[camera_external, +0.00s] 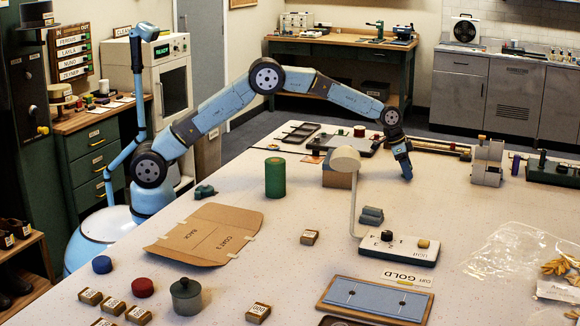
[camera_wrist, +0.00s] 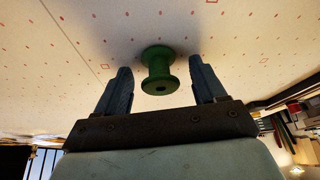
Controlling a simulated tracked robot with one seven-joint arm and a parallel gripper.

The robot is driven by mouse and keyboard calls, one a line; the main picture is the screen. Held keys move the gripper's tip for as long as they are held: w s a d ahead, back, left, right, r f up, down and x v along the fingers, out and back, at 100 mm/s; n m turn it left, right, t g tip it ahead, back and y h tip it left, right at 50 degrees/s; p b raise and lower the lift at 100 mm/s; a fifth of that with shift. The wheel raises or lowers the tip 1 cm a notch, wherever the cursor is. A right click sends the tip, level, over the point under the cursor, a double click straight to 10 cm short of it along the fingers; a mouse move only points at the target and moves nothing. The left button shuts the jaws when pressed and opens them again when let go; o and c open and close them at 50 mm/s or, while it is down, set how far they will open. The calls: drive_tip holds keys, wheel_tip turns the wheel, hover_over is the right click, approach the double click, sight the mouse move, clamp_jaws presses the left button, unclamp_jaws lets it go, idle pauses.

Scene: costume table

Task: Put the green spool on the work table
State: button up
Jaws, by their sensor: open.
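The green spool (camera_wrist: 158,69) shows in the wrist view, against the pale dotted top of the work table (camera_wrist: 60,40). It sits between the two fingertips of my gripper (camera_wrist: 159,62), with a gap on each side. My gripper is open and holds nothing. In the outside view my gripper (camera_external: 406,175) points down at the right-middle of the work table (camera_external: 225,285), close to its top. I cannot make out the spool in that view; my gripper seems to hide it.
A white lamp (camera_external: 345,160) and a cardboard box (camera_external: 338,179) stand left of my gripper. A labelled switch base (camera_external: 398,251) lies in front. A grey device (camera_external: 487,165) stands to the right. A green cylinder (camera_external: 275,177) stands farther left.

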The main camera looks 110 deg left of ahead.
drive_tip(key=c, duration=1.2)
